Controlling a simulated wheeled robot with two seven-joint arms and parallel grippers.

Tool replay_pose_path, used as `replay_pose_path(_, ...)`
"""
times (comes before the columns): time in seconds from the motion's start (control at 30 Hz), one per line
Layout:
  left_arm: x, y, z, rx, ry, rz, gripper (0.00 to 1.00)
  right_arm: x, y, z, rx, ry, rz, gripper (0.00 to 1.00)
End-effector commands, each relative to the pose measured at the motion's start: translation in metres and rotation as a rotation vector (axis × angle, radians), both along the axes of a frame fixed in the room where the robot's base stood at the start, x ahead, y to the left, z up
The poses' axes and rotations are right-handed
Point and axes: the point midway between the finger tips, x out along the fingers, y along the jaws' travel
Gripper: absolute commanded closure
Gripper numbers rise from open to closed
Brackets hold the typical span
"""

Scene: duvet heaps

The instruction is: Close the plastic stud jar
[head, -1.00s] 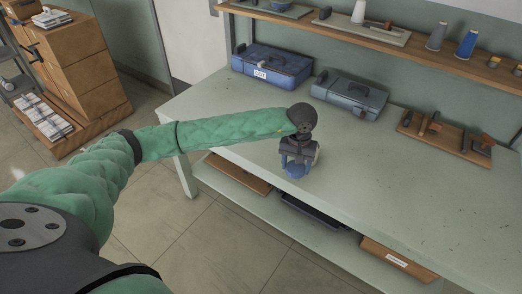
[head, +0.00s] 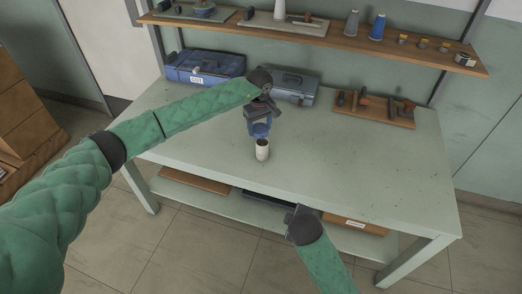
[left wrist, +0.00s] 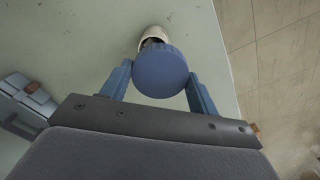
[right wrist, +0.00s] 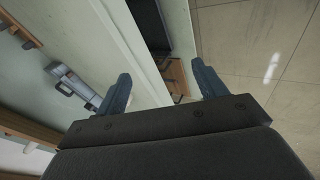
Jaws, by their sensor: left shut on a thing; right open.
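The jar (head: 262,150) is a small white cylinder standing upright on the table, with a dark open mouth on top. My left gripper (head: 260,126) is above it, shut on a round blue lid (head: 261,130). In the left wrist view the blue lid (left wrist: 160,71) sits between the two fingers and hides part of the jar (left wrist: 153,36) below. The lid looks apart from the jar's rim. My right gripper (right wrist: 161,87) is open and empty. In the head view it (head: 297,212) is in front of the table's near edge.
The green table (head: 350,165) is mostly bare around the jar. A blue case (head: 205,66), a grey case (head: 292,86) and a wooden tool board (head: 374,108) stand along its back. A shelf (head: 330,38) with several spools runs above.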

Motion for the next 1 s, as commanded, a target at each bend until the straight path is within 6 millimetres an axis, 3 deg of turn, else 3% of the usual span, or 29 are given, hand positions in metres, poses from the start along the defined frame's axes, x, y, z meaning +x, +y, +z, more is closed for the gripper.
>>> replay_pose_path(0.1,0.003,-0.003,0.002,0.003,-0.001,0.008,0.61,0.029,0.017,0.006,-0.117,-0.06,0.151,0.29)
replay_pose_path(0.5,0.007,-0.008,0.004,0.004,-0.002,0.017,0.61,0.113,0.067,0.016,-0.573,-0.239,0.628,0.29)
replay_pose_path(1.0,0.007,-0.008,0.004,0.004,-0.003,0.018,0.61,0.206,0.103,0.023,-1.266,-0.382,1.128,0.29)
